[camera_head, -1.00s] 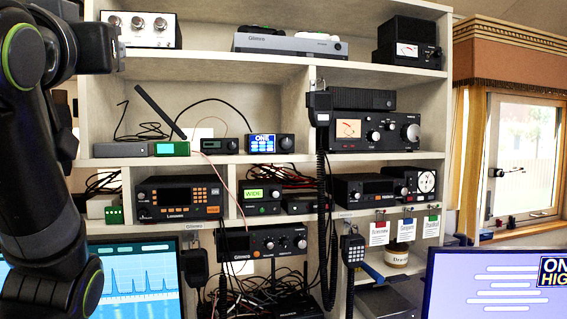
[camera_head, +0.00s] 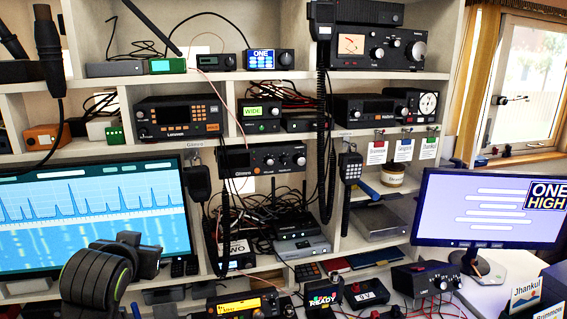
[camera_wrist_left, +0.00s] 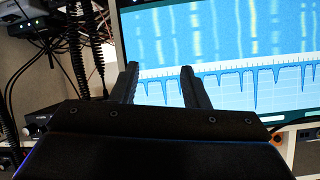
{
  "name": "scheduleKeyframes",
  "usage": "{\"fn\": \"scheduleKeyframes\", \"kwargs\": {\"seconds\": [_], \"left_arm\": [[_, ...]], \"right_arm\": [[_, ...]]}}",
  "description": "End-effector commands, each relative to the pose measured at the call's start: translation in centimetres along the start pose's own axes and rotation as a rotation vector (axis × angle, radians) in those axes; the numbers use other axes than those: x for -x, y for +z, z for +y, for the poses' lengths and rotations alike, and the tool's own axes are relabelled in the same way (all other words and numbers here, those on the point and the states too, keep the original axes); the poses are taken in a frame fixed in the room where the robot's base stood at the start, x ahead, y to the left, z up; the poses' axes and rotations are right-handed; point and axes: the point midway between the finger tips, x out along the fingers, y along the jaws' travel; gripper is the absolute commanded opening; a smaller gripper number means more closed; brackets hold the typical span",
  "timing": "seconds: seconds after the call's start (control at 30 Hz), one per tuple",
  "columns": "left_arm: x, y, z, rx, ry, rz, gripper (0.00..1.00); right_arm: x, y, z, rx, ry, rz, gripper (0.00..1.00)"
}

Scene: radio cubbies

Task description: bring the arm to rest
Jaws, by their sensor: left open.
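My left arm (camera_head: 97,280) shows in the head view only as a dark, rounded piece at the lower left, in front of the left monitor's lower edge. Its fingers cannot be made out there. In the left wrist view my left gripper (camera_wrist_left: 159,80) has its two dark fingers apart, with nothing between them. Behind the fingers is the blue screen of the left monitor (camera_wrist_left: 235,55), its trace appearing upside down. The gap between fingers and screen is hard to judge. My right gripper is in neither view.
The left monitor (camera_head: 90,208) and right monitor (camera_head: 440,200) flank shelves (camera_head: 70,152) full of radios. A handheld microphone (camera_head: 351,167) and cables hang down the middle. The desk holds a lit radio (camera_head: 243,305), a small black box (camera_head: 425,277) and several other devices.

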Motion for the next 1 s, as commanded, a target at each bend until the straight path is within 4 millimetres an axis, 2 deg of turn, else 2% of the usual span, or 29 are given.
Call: {"fn": "scheduleKeyframes", "kwargs": {"seconds": [0.03, 0.27, 0.4, 0.47, 0.6, 0.7, 0.8, 1.0], "left_arm": [[-0.4, 3.1, 0.2, -0.005, 0.008, -0.05, 0.41], [-0.2, 15.2, 0.6, -0.02, 0.037, -0.234, 0.41], [1.3, 22.2, 0.7, -0.023, 0.052, -0.347, 0.41], [2.3, 25.1, 0.7, -0.022, 0.058, -0.396, 0.41], [5.3, 31.3, 0.6, -0.017, 0.069, -0.507, 0.41], [7.6, 35.0, 0.5, -0.012, 0.075, -0.579, 0.41], [9.8, 37.9, 0.4, -0.006, 0.078, -0.638, 0.41], [13.9, 42.1, 0.2, 0.005, 0.079, -0.735, 0.41]], "right_arm": [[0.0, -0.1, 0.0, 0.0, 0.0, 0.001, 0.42], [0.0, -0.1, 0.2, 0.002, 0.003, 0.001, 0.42], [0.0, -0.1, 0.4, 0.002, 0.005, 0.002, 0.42], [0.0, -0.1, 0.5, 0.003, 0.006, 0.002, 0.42], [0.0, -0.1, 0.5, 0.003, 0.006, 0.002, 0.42], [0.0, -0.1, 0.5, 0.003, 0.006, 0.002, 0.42], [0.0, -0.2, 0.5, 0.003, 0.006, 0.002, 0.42], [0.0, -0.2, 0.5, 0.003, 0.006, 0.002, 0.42]]}}
